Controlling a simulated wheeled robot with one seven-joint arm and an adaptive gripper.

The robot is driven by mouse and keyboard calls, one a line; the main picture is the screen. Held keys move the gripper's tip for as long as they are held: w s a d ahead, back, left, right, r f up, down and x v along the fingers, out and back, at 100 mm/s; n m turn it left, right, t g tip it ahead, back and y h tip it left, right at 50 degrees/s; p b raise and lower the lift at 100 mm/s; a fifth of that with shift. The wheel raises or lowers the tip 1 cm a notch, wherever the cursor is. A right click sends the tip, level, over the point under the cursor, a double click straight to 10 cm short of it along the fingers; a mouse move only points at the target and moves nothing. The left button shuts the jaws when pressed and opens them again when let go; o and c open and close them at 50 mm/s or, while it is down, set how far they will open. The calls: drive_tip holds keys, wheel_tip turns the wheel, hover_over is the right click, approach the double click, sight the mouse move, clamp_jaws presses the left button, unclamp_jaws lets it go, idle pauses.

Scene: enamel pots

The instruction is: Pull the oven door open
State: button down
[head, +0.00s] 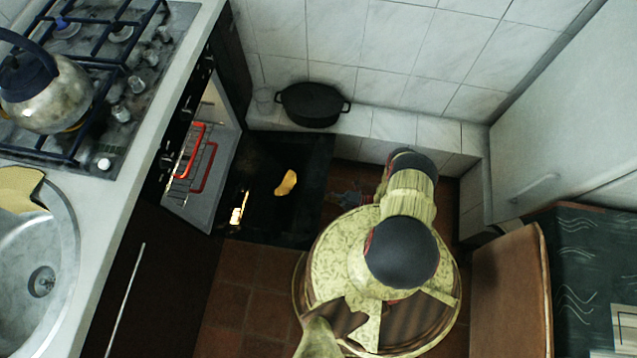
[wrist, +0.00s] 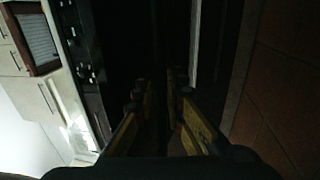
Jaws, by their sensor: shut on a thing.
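The oven (head: 205,160) is in the counter at the left of the head view, and its lit inside shows red-edged racks. Its black glossy door (head: 265,215) is swung down and out, looking wide open, with bright reflections on it. My gripper (head: 345,197) is at the door's outer edge, partly hidden by my own arm. In the wrist view, the yellow fingers of my gripper (wrist: 158,95) are close together on the dark door edge. The view there is very dark; the handle between the fingers cannot be made out clearly.
A black pot (head: 312,105) stands on the tiled ledge behind the door. A kettle (head: 45,92) is on the hob, left. A brown box-like piece (head: 510,290) stands at the right. Red floor tiles (head: 240,290) are clear in front of the door.

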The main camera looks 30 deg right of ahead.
drive_tip(key=c, duration=1.9)
unclamp_jaws()
drive_tip(key=shift+s+d, duration=0.1)
drive_tip(key=shift+v, duration=3.7)
wheel_tip(320, 180, up, 10)
drive_tip(key=p, duration=1)
